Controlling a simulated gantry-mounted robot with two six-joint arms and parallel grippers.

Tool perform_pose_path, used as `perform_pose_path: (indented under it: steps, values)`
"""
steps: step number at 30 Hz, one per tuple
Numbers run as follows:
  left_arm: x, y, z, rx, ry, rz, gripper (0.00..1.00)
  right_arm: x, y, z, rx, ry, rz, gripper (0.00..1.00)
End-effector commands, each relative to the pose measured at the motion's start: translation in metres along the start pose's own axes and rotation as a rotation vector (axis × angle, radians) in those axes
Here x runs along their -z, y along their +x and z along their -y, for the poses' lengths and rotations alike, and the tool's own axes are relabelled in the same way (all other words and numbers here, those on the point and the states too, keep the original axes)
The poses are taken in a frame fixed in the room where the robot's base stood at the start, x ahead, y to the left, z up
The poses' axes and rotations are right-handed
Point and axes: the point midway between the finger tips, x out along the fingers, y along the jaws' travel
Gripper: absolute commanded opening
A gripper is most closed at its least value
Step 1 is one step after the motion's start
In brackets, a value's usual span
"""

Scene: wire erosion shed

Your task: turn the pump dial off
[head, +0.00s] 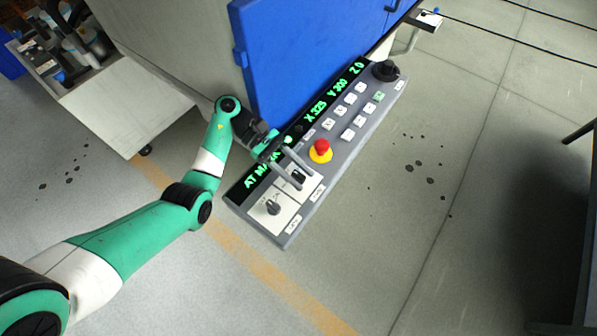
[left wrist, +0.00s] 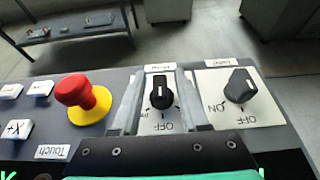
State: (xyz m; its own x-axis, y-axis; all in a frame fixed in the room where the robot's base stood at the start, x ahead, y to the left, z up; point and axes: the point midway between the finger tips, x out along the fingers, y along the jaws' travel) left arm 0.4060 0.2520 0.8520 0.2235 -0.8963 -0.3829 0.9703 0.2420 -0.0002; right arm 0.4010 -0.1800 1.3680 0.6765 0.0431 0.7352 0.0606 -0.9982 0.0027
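The pump dial appears to be the black knob (left wrist: 160,92) on a white plate in the left wrist view. OFF is printed beside it, upside down; its small label is too blurred to read surely. In the head view this dial (head: 298,176) is partly hidden by my fingers. My left gripper (head: 299,178) is open, with one finger on each side of the dial; it also shows in the left wrist view (left wrist: 160,105). I see gaps between fingers and knob. A white mark shows on the knob. My right gripper is not in view.
A second black dial (left wrist: 240,86) with ON and OFF marks sits beside it. A red emergency button (head: 321,147) on a yellow base is on the other side. The grey panel (head: 345,150) also has several white keys and a large black knob (head: 386,70).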

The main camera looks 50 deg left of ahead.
Motion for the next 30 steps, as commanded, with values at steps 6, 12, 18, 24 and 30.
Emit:
perform_pose_path:
  steps: [6,12,18,24,30]
  values:
    - [0.0,0.0,0.0,0.0,0.0,0.0,0.51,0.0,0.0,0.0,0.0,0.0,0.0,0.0]
    - [-0.004,-0.006,-0.001,-0.002,-0.001,0.001,0.51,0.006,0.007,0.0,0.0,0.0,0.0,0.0]
    - [-0.011,-0.031,-0.001,-0.003,-0.006,0.001,0.51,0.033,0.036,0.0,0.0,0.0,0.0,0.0]
    - [-0.007,-0.069,-0.001,-0.004,-0.004,0.001,0.51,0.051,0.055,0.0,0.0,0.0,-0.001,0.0]
    - [0.0,-0.1,-0.001,-0.003,-0.001,0.0,0.51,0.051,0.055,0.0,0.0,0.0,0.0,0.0]
